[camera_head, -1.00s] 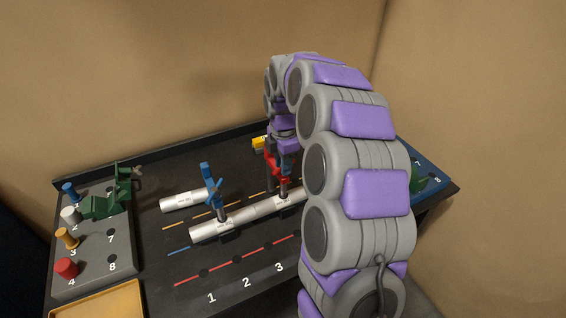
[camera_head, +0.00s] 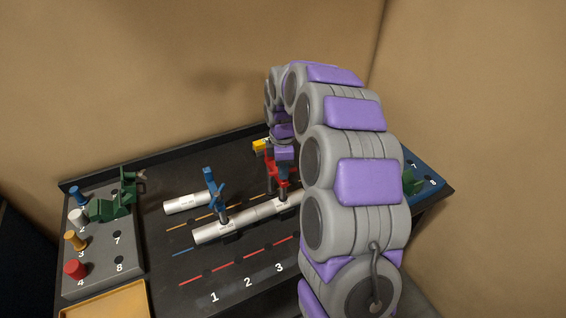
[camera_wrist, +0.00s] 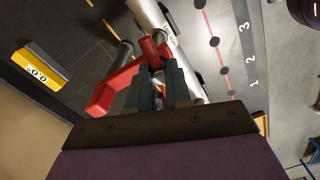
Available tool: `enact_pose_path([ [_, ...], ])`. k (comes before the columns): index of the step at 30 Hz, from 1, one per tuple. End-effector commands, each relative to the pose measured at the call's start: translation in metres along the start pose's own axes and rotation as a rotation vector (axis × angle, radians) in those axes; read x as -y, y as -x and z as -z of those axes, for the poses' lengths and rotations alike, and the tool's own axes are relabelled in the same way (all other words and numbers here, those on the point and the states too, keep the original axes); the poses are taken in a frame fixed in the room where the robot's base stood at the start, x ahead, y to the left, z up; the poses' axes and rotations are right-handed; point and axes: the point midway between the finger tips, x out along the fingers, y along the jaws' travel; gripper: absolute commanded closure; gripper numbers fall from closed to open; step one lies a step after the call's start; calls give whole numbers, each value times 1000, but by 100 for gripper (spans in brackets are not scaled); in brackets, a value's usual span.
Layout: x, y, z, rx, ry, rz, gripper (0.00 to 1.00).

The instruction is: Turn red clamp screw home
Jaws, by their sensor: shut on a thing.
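The red clamp (camera_head: 271,172) stands on the white pipe (camera_head: 240,221) in the head view, partly hidden by my arm. In the wrist view the red clamp (camera_wrist: 108,92) shows as a bent red frame beside the pipe (camera_wrist: 192,66). My gripper (camera_wrist: 163,72) has its two dark fingers close around a red part at the clamp's end, shut on it. That part looks like the clamp screw, but the fingers hide most of it. I cannot tell how far the screw is turned.
A blue clamp (camera_head: 214,196) stands on the pipe to the left, near a short white pipe piece (camera_head: 184,203). A grey block (camera_head: 108,274) at left holds coloured pegs and a green clamp (camera_head: 108,208). A yellow block (camera_wrist: 40,67) lies near the red clamp.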

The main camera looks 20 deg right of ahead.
Motion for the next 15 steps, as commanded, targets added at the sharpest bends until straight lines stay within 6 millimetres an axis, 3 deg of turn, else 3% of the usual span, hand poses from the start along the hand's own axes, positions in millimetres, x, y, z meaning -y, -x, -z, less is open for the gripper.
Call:
enact_pose_path([
  [10,-1,0,0,-1,-26,-6,100],
  [11,-1,0,0,-1,-25,-6,80],
  [15,-1,0,0,-1,-25,-5,67],
])
